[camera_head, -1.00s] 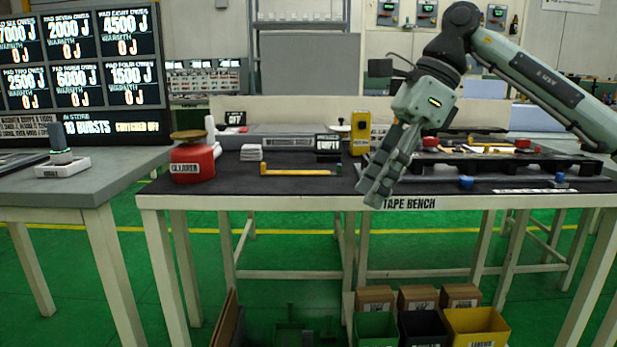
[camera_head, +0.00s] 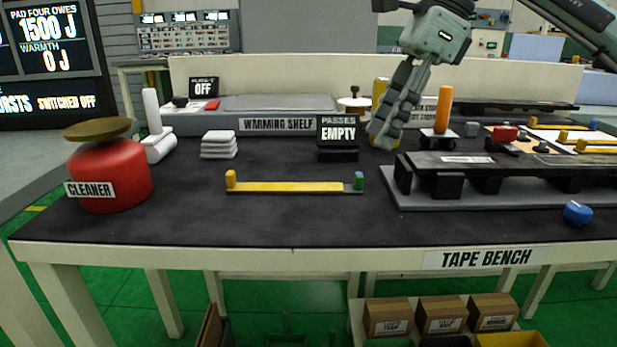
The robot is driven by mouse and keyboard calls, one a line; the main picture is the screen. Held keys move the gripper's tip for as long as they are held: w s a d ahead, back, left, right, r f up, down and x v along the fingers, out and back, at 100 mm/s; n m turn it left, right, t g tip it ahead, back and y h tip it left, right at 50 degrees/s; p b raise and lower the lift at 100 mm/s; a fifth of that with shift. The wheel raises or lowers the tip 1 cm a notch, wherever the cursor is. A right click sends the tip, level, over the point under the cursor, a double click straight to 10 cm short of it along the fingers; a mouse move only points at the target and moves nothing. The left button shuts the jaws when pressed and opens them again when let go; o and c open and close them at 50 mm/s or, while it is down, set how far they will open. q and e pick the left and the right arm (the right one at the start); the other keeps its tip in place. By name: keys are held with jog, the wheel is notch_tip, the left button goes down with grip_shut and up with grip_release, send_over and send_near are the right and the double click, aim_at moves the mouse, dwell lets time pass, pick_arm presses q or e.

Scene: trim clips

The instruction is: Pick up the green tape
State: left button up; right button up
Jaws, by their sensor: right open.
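A small green piece (camera_head: 358,180) stands at the right end of a flat yellow strip (camera_head: 285,187) on the dark bench top; it is the only green item I see on the bench, and I cannot tell if it is the tape. A small yellow block stands at the strip's left end. My right gripper (camera_head: 382,132) hangs from the upper right, open, its fingers pointing down, above and behind the green piece and apart from it. It partly covers a yellow item behind it. My left gripper is not in view.
A red cleaner pot (camera_head: 110,178) and white pads (camera_head: 218,144) stand at left. A black "EMPTY" sign (camera_head: 338,133) stands behind the strip. At right are a raised black rack (camera_head: 490,163) and a blue item (camera_head: 577,213). The front middle of the bench is clear.

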aim_at(361, 174)
jog(key=x, duration=0.4)
jog(key=s+x, duration=0.1)
jog(key=x, duration=0.1)
jog(key=shift+a+f, duration=0.15)
jog(key=shift+f, duration=0.25)
grip_shut()
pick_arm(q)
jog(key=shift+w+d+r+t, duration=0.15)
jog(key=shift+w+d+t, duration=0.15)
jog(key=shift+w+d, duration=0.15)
